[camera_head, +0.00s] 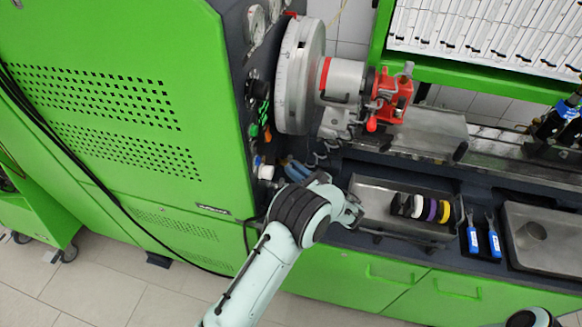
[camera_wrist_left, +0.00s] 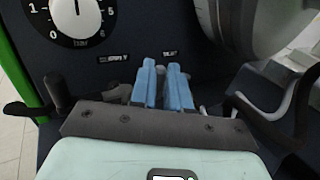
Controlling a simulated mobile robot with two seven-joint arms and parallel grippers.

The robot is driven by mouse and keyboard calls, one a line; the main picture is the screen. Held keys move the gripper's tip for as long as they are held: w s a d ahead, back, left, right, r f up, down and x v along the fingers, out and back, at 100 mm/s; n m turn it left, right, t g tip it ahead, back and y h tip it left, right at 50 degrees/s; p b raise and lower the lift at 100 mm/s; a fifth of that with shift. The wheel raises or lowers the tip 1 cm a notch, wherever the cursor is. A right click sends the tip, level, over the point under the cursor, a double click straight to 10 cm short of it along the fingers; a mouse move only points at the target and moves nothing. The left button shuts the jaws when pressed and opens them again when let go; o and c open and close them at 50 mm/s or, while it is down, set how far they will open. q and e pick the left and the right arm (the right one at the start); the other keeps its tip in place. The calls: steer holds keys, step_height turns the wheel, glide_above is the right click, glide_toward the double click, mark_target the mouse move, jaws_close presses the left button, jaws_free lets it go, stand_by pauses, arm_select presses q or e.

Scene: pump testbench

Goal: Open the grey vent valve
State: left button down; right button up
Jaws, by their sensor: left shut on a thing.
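My left gripper (camera_head: 291,168) reaches in from below at the dark front panel of the green testbench. In the left wrist view its two blue fingers (camera_wrist_left: 164,86) are nearly together, with a narrow gap. They are shut on a small part at the panel, which I take to be the grey vent valve; the fingers hide most of it. A grey knob or lever end (camera_wrist_left: 118,93) shows just left of the fingers, under a small label. I cannot tell the valve's exact turn position. My right gripper is not in view.
A dial marked "Timer" (camera_wrist_left: 75,18) is at upper left in the wrist view. A large grey disc (camera_head: 300,75) and red clamp (camera_head: 392,97) stand above the gripper. A metal tray (camera_head: 375,195) with coloured rings (camera_head: 432,209) lies to the right. Black hoses (camera_wrist_left: 275,112) are close by.

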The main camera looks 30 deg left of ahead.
arm_select(q)
steer(key=shift+w+d, duration=0.1)
steer(key=shift+d, duration=0.05)
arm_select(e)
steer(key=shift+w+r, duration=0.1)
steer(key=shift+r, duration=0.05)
arm_select(q)
steer(key=c, duration=1.1)
jaws_free()
step_height(320, 180, up, 20)
steer(key=shift+r+p, duration=0.1)
steer(key=shift+p, duration=0.5)
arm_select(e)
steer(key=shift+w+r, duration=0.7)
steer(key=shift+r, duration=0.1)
